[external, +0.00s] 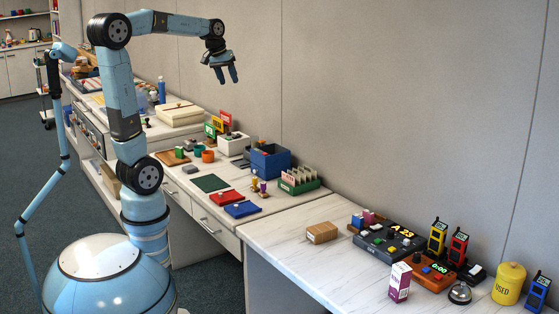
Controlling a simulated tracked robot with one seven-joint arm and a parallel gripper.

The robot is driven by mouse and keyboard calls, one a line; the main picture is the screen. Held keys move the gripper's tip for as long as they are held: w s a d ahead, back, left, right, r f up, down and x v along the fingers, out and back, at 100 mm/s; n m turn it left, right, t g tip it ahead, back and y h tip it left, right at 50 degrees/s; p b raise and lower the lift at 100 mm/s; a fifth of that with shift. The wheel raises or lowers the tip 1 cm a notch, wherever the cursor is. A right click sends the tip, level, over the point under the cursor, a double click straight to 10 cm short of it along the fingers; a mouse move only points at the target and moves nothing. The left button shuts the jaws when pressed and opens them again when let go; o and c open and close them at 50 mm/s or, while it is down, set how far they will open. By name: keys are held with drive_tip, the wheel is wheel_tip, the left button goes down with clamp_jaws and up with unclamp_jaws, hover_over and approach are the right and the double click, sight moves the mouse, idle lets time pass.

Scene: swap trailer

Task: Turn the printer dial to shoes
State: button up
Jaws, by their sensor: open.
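A dark grey device (372,253) with a lit yellow display reading "A 23" stands on the near right counter. It has several small coloured buttons or knobs on top and may be the printer. I cannot make out which part is the dial, nor any "shoes" marking, at this size. My gripper (227,81) is open and empty. It points down, high above the far part of the counters, well to the left of the device and far from it.
An orange device (424,274) with a green display, a pink-white carton (400,282), a bell (460,293) and a yellow canister (508,284) crowd the area right of the dark device. A cardboard box (321,233) lies to its left. The near counter's left part is clear.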

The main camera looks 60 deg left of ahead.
drive_tip(key=w+a+f+n+g, duration=0.15)
drive_tip(key=w+a+n, duration=0.25)
drive_tip(key=w+a, duration=0.7)
drive_tip(key=n+g, duration=0.2)
drive_tip(key=n, duration=0.5)
hover_over(229, 134)
drive_tip(key=a, duration=0.1)
wheel_tip(229, 134, down, 23)
drive_tip(key=f, duration=1.3)
drive_tip(key=shift+w+f, duration=0.15)
drive_tip(key=shift+w, duration=0.15)
clamp_jaws()
